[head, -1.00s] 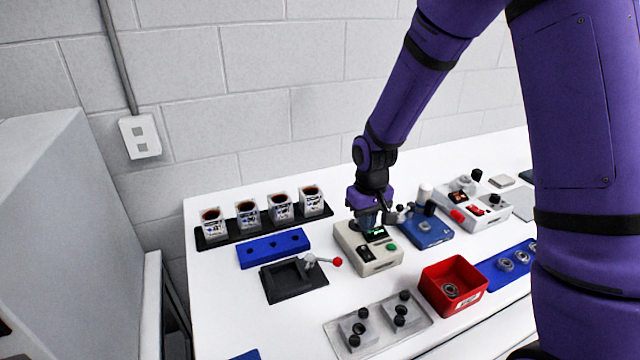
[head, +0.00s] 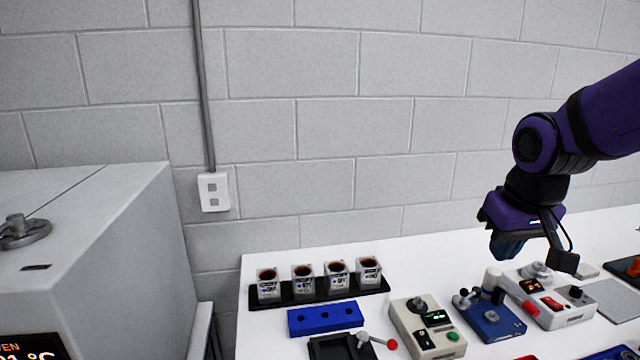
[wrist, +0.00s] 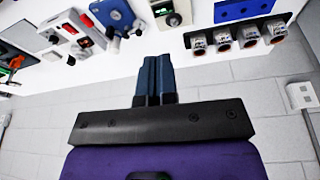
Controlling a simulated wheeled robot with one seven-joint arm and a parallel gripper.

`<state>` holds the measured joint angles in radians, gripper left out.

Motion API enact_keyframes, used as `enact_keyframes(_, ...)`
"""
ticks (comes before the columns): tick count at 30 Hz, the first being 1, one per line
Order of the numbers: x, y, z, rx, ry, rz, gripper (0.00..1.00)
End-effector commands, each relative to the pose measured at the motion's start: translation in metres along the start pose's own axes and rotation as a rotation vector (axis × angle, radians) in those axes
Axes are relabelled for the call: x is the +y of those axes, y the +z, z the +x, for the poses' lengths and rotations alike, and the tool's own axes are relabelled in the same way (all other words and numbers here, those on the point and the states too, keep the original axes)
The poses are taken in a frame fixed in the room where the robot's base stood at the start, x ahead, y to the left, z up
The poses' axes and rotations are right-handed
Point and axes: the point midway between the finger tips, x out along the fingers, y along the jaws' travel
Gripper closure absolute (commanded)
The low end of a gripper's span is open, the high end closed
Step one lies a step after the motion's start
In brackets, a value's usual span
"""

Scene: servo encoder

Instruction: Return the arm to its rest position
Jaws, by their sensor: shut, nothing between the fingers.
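My purple arm (head: 612,112) reaches in from the right edge of the head view. My gripper (head: 508,248) hangs in the air above the table's back part, above and behind the blue fixture (head: 490,318). In the wrist view its two blue fingers (wrist: 153,62) lie side by side, closed together, with nothing between them. The gripper touches nothing on the table.
The white table (head: 262,335) holds a black rack (head: 318,294) of several cups, a blue block (head: 325,318), a beige box with a green button (head: 428,328), and a white device (head: 548,298). A grey oven (head: 110,235) stands left. The wall is behind.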

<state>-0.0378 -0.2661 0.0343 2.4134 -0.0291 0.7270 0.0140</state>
Motion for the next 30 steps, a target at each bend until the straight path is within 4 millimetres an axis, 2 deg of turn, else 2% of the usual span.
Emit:
enact_keyframes(1,0.002,0.008,-0.013,0.021,0.001,0.008,1.0)
enact_keyframes(6,0.007,0.036,-0.046,0.075,0.002,0.032,1.0)
enact_keyframes(15,0.011,0.089,-0.087,0.16,-0.001,0.068,1.0)
enact_keyframes(21,0.012,0.109,-0.098,0.189,-0.003,0.079,1.0)
enact_keyframes(30,0.012,0.113,-0.1,0.193,-0.004,0.081,1.0)
